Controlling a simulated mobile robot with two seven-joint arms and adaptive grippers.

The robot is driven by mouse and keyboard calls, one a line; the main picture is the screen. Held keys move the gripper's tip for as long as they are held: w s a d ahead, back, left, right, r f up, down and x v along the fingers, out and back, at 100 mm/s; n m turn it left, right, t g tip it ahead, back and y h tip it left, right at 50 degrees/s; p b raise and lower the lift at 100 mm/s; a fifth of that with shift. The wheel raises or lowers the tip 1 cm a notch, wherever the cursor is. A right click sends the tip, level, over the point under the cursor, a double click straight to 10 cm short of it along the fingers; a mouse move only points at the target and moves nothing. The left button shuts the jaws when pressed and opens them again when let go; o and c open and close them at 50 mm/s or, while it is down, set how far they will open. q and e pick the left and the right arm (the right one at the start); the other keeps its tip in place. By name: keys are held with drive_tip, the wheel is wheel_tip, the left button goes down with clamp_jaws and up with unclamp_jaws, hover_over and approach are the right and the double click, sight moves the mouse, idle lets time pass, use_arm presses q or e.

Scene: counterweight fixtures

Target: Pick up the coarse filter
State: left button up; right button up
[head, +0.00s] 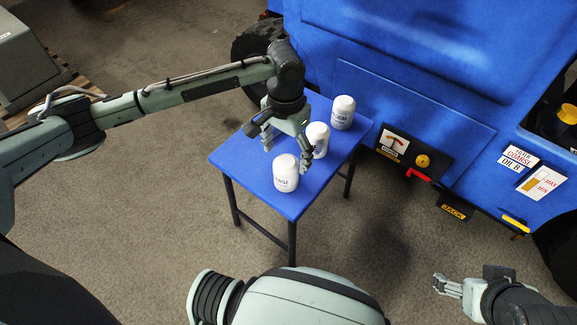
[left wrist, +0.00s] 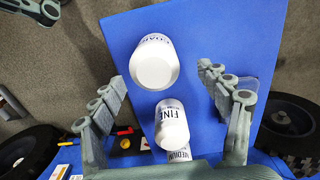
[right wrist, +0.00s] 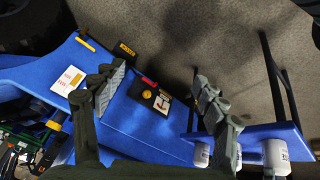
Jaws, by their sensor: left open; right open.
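Three white filter canisters stand upright on a small blue table (head: 232,160). The nearest, the coarse filter (head: 286,177), has a label partly readable as "...RSE"; it also shows in the left wrist view (left wrist: 154,66). The fine filter (head: 318,139) stands in the middle, and the medium filter (head: 343,113) is farthest. My left gripper (head: 287,150) is open and empty over the table, near the coarse and fine filters. In the left wrist view, the coarse filter appears between its spread fingers, apart from both. My right gripper (head: 440,285) is open and empty, far right of the table.
A large blue machine (head: 410,75) stands behind and right of the table, with a gauge panel (head: 394,144), a red lever (head: 418,175) and a card reading "FILTER COARSE, OIL B" (head: 518,158). Black wheels flank it. Bare floor surrounds the table's left and front.

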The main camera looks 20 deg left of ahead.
use_arm(q)
drive_tip(key=f, duration=0.3)
drive_tip(key=s+f+b, duration=0.1)
drive_tip(key=f, duration=0.1)
drive_tip(key=shift+d+f, duration=0.1)
drive_tip(key=shift+f, duration=0.25)
use_arm(e)
drive_tip(key=w+a+r+t+y, duration=0.1)
drive_tip(key=w+a+r+t, duration=0.1)
drive_tip(key=w+a+t, duration=0.1)
drive_tip(key=shift+w+a+r+n, duration=0.25)
drive_tip(key=shift+w+a, duration=0.4)
drive_tip(key=shift+w, duration=0.35)
use_arm(q)
drive_tip(key=shift+c, duration=0.6)
drive_tip(key=shift+w, duration=0.1)
drive_tip(key=c, duration=1.4)
drive_tip(key=shift+o, duration=0.2)
drive_tip(key=shift+r, duration=0.1)
